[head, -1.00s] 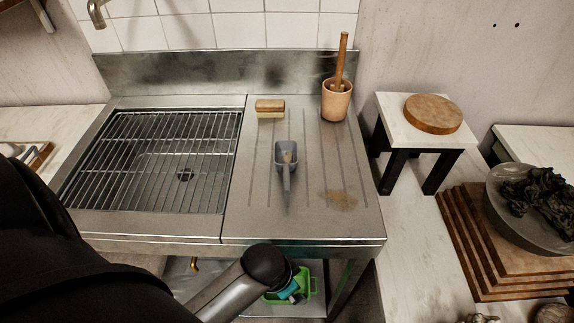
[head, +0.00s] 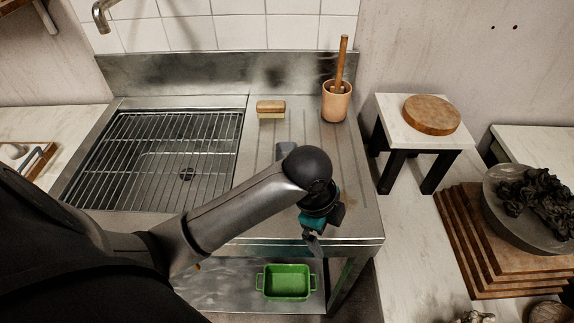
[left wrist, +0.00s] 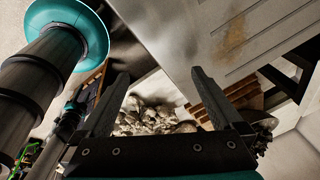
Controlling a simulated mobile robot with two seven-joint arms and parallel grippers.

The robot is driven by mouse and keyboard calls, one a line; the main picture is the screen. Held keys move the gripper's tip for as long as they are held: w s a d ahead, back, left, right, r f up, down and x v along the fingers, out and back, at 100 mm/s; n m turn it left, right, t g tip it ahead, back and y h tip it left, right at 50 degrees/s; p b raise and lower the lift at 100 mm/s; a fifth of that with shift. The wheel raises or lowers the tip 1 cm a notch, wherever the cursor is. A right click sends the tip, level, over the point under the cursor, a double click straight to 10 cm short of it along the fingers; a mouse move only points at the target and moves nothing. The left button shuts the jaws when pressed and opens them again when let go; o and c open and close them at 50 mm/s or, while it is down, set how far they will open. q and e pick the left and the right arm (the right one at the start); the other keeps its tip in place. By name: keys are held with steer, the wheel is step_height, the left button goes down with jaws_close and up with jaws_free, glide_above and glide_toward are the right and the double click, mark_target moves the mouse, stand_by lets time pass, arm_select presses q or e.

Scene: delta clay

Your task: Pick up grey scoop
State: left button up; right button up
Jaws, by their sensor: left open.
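The grey scoop (head: 285,150) lies on the ribbed steel drainboard right of the sink. In the head view my left arm covers most of it, and only its far end shows. My left gripper (head: 312,242) is at the drainboard's front edge, nearer to me than the scoop and slightly right of it. In the left wrist view its two dark fingers (left wrist: 160,95) are spread apart with nothing between them. I cannot make out the scoop in that view. My right gripper does not show in the head view.
A wooden brush (head: 270,109) and a clay pot with a wooden handle (head: 337,101) stand at the back of the drainboard. The sink (head: 150,160) has a wire rack. A green tub (head: 287,282) sits on the shelf below. Stacked boards (head: 460,255) lie at right.

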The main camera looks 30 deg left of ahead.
arm_select(q)
steer(key=w+a+r+m+g+y, duration=0.2)
steer(key=w+a+r+m, duration=1)
steer(key=a+r, duration=0.4)
steer(key=f, duration=0.3)
steer(key=f+b, duration=0.1)
steer(key=f, duration=0.3)
steer(key=f+b, duration=0.1)
steer(key=f, duration=0.2)
steer(key=shift+s+a+f, duration=0.1)
steer(key=shift+a+f, duration=0.15)
steer(key=shift+f, duration=0.05)
steer(key=f+b, duration=0.1)
steer(key=f, duration=0.4)
steer(key=shift+a+f+b, duration=0.15)
steer(key=shift+a+b, duration=0.05)
steer(key=shift+b, duration=0.1)
steer(key=shift+c, duration=0.4)
steer(key=c, duration=1.2)
steer(key=shift+c, duration=0.2)
